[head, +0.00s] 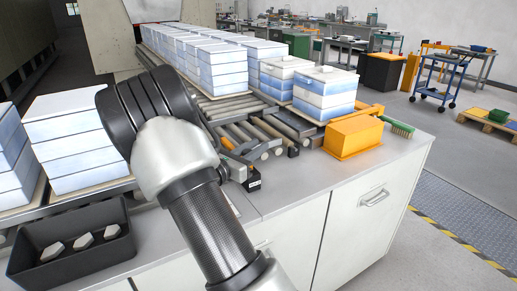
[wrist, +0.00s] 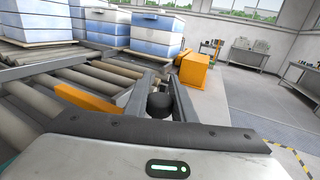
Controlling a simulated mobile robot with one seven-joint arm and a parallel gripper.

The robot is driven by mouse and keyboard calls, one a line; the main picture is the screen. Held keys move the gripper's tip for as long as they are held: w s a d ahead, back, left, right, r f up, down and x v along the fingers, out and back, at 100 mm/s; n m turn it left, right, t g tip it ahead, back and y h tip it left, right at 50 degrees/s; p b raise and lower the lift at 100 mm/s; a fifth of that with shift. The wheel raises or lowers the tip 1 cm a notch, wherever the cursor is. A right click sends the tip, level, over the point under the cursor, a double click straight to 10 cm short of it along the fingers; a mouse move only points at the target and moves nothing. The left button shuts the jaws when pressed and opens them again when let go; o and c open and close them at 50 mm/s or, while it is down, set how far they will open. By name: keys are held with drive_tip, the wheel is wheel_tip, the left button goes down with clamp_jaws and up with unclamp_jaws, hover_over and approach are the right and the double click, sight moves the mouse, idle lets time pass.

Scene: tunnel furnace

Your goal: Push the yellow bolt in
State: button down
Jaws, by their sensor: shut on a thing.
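The yellow bolt, an orange-yellow bar (wrist: 90,100), lies left of my gripper in the wrist view, by the rollers. A short orange piece, likely the same bar, shows beside my arm in the head view (head: 227,142). My gripper (wrist: 160,92) has its two dark fingers on either side of a dark rounded knob (wrist: 159,104) and is shut on it. I cannot tell whether the knob joins the bar. My arm hides most of the gripper in the head view.
A roller conveyor (head: 236,107) carries stacks of blue-white blocks (head: 325,90). An orange box (head: 354,137) and a green brush (head: 398,127) sit at the right of the grey counter. A dark bin (head: 72,245) with pale hexagonal pieces stands at the left.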

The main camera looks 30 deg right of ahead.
drive_tip(key=shift+w+a+r, duration=0.1)
drive_tip(key=shift+w, duration=0.15)
drive_tip(key=c, duration=1.5)
unclamp_jaws()
drive_tip(key=shift+w, duration=0.1)
drive_tip(key=p+v, duration=0.1)
drive_tip(key=v, duration=1.1)
